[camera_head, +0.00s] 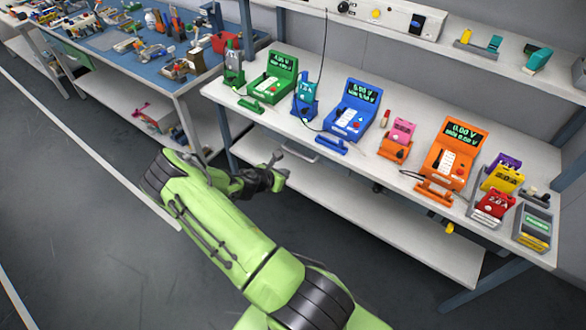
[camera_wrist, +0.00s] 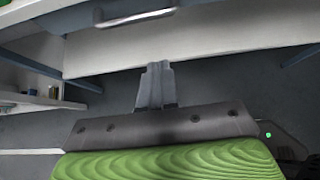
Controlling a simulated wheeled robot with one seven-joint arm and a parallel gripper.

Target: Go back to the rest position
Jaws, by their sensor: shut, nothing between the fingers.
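My gripper (camera_head: 282,165) is in front of the workbench's front edge, at about the height between its top and lower shelf. In the wrist view my gripper (camera_wrist: 156,72) is shut, its fingers together with nothing between them. On the bench top (camera_head: 290,115) stand a green tester (camera_head: 277,73), a blue tester (camera_head: 355,108) and an orange tester (camera_head: 452,152), all apart from my gripper. A teal pouch cell (camera_head: 306,92) stands in a blue holder, and a pink cell (camera_head: 402,131) stands in an orange holder.
A lower shelf (camera_head: 370,215) runs under the bench, close to my gripper. A handle (camera_head: 300,151) sits at the bench front; a handle also shows in the wrist view (camera_wrist: 135,18). A cluttered blue-topped table (camera_head: 105,42) stands at left. The floor (camera_head: 75,215) at left is clear.

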